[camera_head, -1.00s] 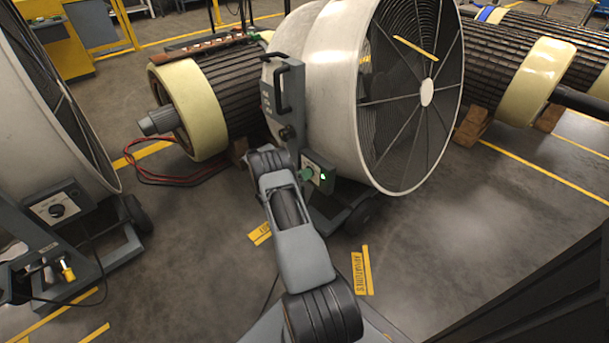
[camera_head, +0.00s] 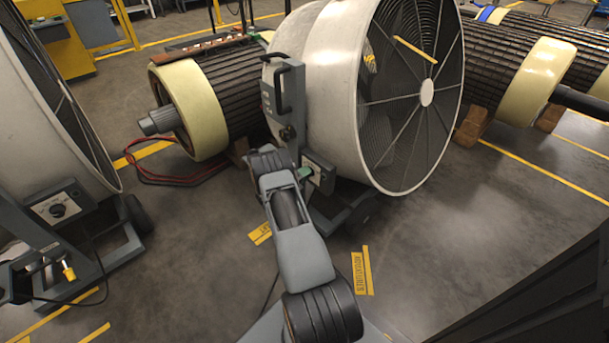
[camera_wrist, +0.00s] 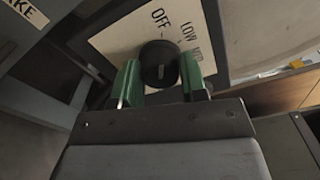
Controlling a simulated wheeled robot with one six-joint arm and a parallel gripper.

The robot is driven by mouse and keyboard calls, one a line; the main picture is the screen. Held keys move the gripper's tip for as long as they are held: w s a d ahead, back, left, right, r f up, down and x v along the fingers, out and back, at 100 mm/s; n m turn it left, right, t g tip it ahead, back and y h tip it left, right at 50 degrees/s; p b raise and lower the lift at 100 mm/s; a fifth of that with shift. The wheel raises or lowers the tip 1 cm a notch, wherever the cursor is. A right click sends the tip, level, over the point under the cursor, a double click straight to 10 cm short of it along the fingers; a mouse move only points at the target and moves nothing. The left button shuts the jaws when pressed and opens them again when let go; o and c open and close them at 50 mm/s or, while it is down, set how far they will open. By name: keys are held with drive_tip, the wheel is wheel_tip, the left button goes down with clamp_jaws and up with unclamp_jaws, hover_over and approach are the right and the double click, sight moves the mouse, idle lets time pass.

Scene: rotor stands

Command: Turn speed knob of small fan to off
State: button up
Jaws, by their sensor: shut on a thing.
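The fan in the middle of the head view has a pale round housing (camera_head: 335,95) and a dark wire guard. Its small control panel (camera_head: 322,178) is low on its near side, partly hidden by my arm. In the wrist view the black round speed knob (camera_wrist: 159,62) sits on a pale label plate (camera_wrist: 112,37) marked OFF, LOW and a third, partly hidden word. My gripper (camera_wrist: 160,78) is shut on the knob, one green finger on each side; its green tip also shows at the panel in the head view (camera_head: 304,172). A pale mark shows low on the knob; the pointer's setting is unclear.
Another fan (camera_head: 40,110) with its own knob panel (camera_head: 58,207) stands at the left. A rotor (camera_head: 195,100) lies behind the middle fan, and more rotors (camera_head: 535,75) lie at the right. Red cables (camera_head: 165,180) lie on the floor. Open floor (camera_head: 480,230) is at the right.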

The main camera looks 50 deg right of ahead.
idle(0.3)
drive_tip(key=o, duration=0.9)
drive_tip(key=a+p, duration=0.1)
drive_tip(key=a, duration=0.3)
drive_tip(key=a+p, duration=0.1)
drive_tip(key=a, duration=0.4)
drive_tip(key=w+a+p, duration=0.1)
drive_tip(key=a, duration=0.3)
drive_tip(key=shift+a, duration=0.4)
